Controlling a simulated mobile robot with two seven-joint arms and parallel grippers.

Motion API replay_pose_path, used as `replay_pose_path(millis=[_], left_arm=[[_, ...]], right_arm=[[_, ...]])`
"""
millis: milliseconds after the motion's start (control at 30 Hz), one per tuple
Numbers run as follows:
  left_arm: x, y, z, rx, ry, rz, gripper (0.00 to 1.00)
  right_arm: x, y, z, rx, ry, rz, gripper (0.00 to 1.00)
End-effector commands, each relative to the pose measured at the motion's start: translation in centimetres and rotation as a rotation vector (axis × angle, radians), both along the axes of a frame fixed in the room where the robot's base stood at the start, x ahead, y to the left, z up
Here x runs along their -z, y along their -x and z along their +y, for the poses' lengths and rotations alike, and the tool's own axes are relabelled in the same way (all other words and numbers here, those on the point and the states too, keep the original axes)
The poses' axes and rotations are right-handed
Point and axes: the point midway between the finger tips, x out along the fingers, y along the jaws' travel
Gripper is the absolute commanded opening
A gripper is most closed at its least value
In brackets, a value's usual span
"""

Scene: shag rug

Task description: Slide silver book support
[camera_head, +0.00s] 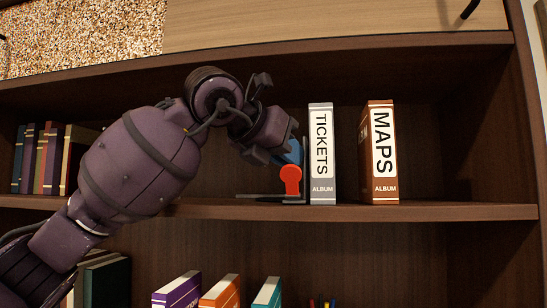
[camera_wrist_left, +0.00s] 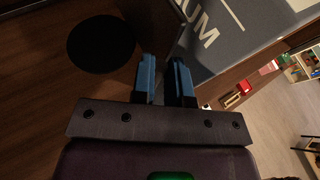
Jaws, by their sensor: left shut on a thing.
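The book support stands on the middle shelf, left of the grey TICKETS album (camera_head: 321,155). In the head view it shows a flat dark base (camera_head: 262,196) and a thin upright edge close to the album; its silver colour is not clear. A red rounded piece (camera_head: 290,178) stands at this spot. My left gripper (camera_head: 291,153), with blue fingertips, is shut on the support's upright, and it partly hides it. In the left wrist view the fingers (camera_wrist_left: 164,80) are close together at a dark upright panel (camera_wrist_left: 150,25), beside the grey album. My right gripper is not in view.
The orange-brown MAPS album (camera_head: 379,150) stands right of TICKETS, with a gap between them. Several books (camera_head: 45,158) stand at the left of the shelf. More albums (camera_head: 220,290) are on the shelf below. The shelf right of MAPS is clear.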

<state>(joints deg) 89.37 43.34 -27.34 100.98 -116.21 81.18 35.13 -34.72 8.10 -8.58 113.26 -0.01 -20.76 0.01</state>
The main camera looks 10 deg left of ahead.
Motion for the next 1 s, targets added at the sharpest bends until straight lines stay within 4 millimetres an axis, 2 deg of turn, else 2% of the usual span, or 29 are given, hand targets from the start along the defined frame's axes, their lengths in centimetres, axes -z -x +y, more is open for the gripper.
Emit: replay_pose_path(millis=[133,167,300,867,1000], left_arm=[[-0.12,0.13,-0.13,0.005,0.002,-0.002,0.0],[-0.12,0.13,-0.14,0.005,0.002,-0.002,0.17],[-0.09,0.12,-0.11,0.004,0.001,-0.002,0.39],[-0.01,0.05,0.03,0.002,0.0,0.0,0.4],[-0.08,-0.01,0.76,0.001,0.001,0.001,0.4]], right_arm=[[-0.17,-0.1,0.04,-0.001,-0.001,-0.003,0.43],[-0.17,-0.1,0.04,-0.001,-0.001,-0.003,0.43],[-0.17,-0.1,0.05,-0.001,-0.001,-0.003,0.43],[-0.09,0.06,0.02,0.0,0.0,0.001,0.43],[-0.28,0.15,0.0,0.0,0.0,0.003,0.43]])
